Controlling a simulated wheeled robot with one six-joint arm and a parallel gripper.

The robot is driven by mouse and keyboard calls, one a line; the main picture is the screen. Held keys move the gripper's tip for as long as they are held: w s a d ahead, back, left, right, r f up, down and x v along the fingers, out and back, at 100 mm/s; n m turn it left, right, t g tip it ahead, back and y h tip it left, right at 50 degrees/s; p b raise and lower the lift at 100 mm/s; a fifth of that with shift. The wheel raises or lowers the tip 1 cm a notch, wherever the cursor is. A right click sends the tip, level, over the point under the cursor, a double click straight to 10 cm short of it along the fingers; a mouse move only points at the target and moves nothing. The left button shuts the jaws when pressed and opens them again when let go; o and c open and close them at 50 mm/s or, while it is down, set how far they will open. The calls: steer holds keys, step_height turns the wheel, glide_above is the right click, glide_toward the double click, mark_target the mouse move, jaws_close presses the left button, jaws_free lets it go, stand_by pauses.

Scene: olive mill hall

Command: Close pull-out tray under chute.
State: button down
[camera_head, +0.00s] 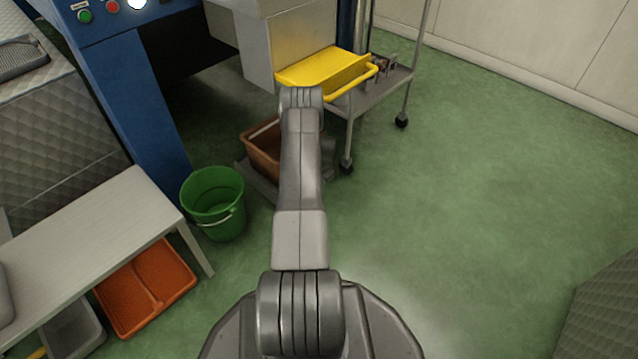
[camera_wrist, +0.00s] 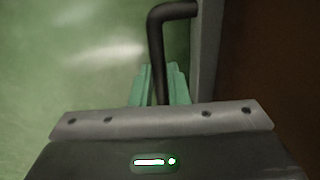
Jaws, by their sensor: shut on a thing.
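A low grey pull-out tray (camera_head: 257,182) lies just above or on the green floor beneath the chute (camera_head: 262,45), with a brown crate (camera_head: 262,152) on it. The tray stands out from the dark space under the blue machine. My arm covers its right part in the head view. In the wrist view, my gripper (camera_wrist: 160,75) has its green fingers shut on a dark bent handle (camera_wrist: 158,40). The handle joins a grey edge (camera_wrist: 207,55), with a brown surface to its right. My gripper's fingers are hidden behind my arm in the head view.
A green bucket (camera_head: 213,205) stands close left of the tray. A white bench (camera_head: 90,235) with an orange bin (camera_head: 147,290) below is at left. The floor at right is open.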

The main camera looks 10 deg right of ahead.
steer(key=shift+w+a, duration=0.1)
steer(key=shift+w, duration=0.15)
steer(key=c, duration=1.4)
jaws_free()
steer(key=shift+a, duration=0.15)
